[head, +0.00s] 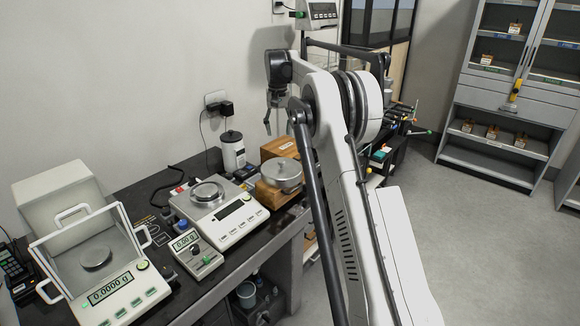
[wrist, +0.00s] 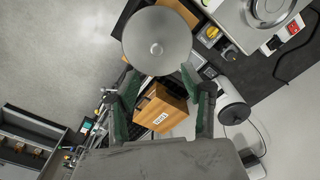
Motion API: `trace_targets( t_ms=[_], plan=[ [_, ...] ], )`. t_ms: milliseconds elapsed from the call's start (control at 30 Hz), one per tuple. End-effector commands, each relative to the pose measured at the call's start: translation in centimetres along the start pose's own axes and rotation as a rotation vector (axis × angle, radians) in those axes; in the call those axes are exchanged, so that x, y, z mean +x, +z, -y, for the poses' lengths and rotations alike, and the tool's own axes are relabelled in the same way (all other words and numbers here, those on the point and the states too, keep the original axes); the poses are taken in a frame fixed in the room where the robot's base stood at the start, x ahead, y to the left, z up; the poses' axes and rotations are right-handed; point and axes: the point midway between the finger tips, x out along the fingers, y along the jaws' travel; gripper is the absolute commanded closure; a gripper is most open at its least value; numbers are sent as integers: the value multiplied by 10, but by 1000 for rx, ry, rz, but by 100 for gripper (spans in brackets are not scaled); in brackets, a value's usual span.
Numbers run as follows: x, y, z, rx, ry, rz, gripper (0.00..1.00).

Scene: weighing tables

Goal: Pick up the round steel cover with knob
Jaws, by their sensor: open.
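The round steel cover with knob (head: 283,172) is a grey disc with a small knob at its centre. In the head view it rests on or over a wooden box (head: 271,197) on the dark bench. In the wrist view the cover (wrist: 158,28) shows from above, near the top, ahead of my fingertips. My gripper (head: 274,122) points down above the cover's left side in the head view, apart from it. In the wrist view my gripper (wrist: 160,82) has its green fingers spread, with nothing between them but the labelled wooden box (wrist: 162,118) beyond.
A balance with a round pan (head: 225,212) stands left of the cover. A white cylindrical container (head: 232,150) stands behind. A second balance with a draft shield (head: 97,262) is farther left. My arm hides part of the bench on the right. A shelf cabinet (head: 500,110) stands far right.

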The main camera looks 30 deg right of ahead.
Motion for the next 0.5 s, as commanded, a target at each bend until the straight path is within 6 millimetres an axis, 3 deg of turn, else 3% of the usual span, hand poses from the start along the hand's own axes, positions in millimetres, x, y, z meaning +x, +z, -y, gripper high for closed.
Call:
trace_targets(
  t_ms=[267, 500],
  plan=[
    [19, -10, -6, 12, 2, 19, 57],
    [59, -9, -6, 12, 2, 18, 57]
  ],
)
